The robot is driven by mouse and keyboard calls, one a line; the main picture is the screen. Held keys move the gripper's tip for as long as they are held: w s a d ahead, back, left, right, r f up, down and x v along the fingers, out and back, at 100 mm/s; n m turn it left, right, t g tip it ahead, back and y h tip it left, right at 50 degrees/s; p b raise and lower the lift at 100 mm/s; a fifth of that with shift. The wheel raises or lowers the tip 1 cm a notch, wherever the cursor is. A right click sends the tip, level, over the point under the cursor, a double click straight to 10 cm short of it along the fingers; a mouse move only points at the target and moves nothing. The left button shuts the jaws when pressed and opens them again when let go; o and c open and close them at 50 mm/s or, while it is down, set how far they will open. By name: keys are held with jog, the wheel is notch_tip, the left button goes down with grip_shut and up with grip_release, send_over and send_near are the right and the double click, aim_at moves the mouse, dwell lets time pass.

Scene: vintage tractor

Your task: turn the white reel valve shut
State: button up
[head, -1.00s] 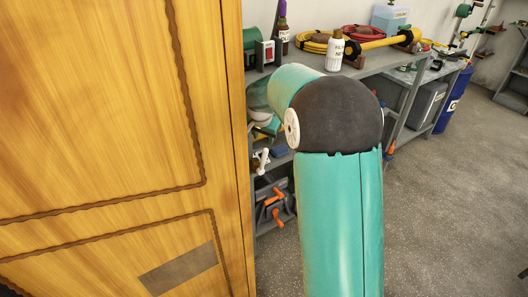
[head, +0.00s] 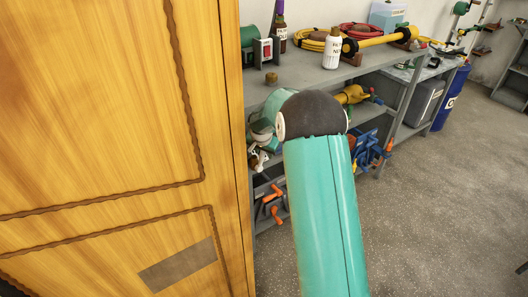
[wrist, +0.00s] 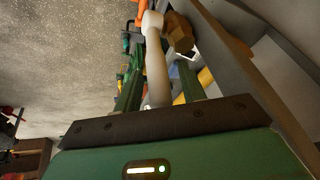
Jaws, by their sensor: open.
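A white, lever-like part (wrist: 157,78), which looks like the reel valve's handle, stands between the green fingers of my gripper (wrist: 159,62) in the wrist view. A brown hexagonal fitting (wrist: 180,35) is beside its far end. My gripper is open, with a finger on each side of the white part; I cannot tell whether either touches it. In the head view a small white part (head: 257,160) shows low by the cabinet edge, near the end of my arm. My arm hides most of the gripper and the rest of the valve there.
A wooden cabinet (head: 100,120) fills the left, close to my arm. A grey bench (head: 300,76) carries a white bottle (head: 332,48), a yellow bar and coiled hoses. Its lower shelf holds a yellow tool (head: 352,95) and blue and orange-handled tools. The floor (head: 440,210) at right is clear.

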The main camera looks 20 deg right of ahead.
jog(key=shift+c, duration=0.2)
grip_shut()
jog(key=shift+d+y, duration=0.2)
jog(key=shift+y, duration=0.1)
jog(key=d+f+m+g+y, duration=0.1)
jog(key=d+f+y, duration=0.1)
jog(key=f+y, duration=0.2)
jog(key=w+d+f+m+g+y, duration=0.1)
jog(key=f+y, duration=0.3)
jog(key=y, duration=0.6)
jog(key=shift+d+m, duration=0.4)
jog(key=shift+d, duration=0.35)
jog(key=shift+f, duration=0.1)
